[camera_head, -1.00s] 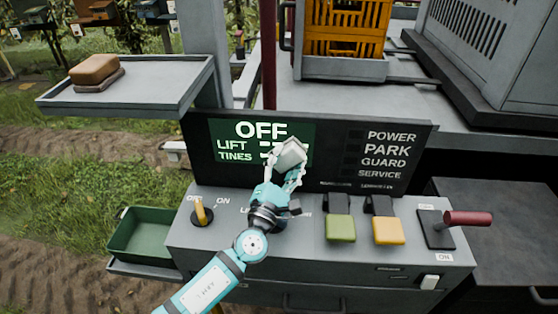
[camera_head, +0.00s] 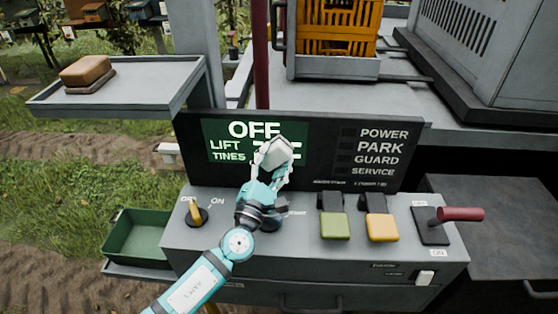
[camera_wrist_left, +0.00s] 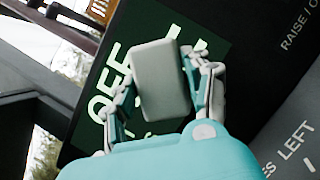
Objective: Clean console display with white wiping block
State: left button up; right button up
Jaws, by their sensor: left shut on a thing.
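The console display (camera_head: 222,128) is a dark green panel with white text reading OFF, LIFT and TINES, at the left of the black console face. My left gripper (camera_head: 273,168) is shut on the white wiping block (camera_head: 276,153) and holds it in front of the display's right part, hiding some text. In the left wrist view the block (camera_wrist_left: 162,78) sits between the two fingers, over the green display (camera_wrist_left: 205,45). I cannot tell whether the block touches the display. My right gripper is not in view.
Below the display, the grey console has a yellow toggle (camera_head: 194,211), a green pedal-like switch (camera_head: 335,226), a yellow one (camera_head: 382,228) and a red-handled lever (camera_head: 459,214). A green tray (camera_head: 137,236) is at left. A shelf (camera_head: 130,101) holds a brown sponge-like block (camera_head: 88,72).

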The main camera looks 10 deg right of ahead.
pick_arm(q)
jog(key=shift+w+a+b, duration=0.15)
jog(key=shift+w+a, duration=0.2)
jog(key=shift+a, duration=0.75)
jog(key=shift+w+a+b, duration=0.15)
jog(key=shift+w+a, duration=0.2)
jog(key=shift+a, duration=0.7)
jog(key=shift+w+a+b, duration=0.15)
jog(key=shift+w+a, duration=0.2)
jog(key=shift+a, duration=0.75)
jog(key=shift+w+a+f+b, duration=0.1)
jog(key=shift+w+a+b, duration=0.1)
jog(key=shift+a, duration=0.3)
jog(key=shift+w+a+b, duration=0.15)
jog(key=shift+a+b, duration=0.05)
jog(key=shift+a, duration=0.25)
jog(key=shift+w+a, duration=0.1)
jog(key=shift+a, duration=0.35)
jog(key=shift+w+a+b, duration=0.3)
jog(key=shift+a+b, duration=0.3)
jog(key=shift+a, duration=0.3)
jog(key=shift+w+a, duration=0.2)
jog(key=shift+a, duration=0.4)
jog(key=shift+s, duration=0.15)
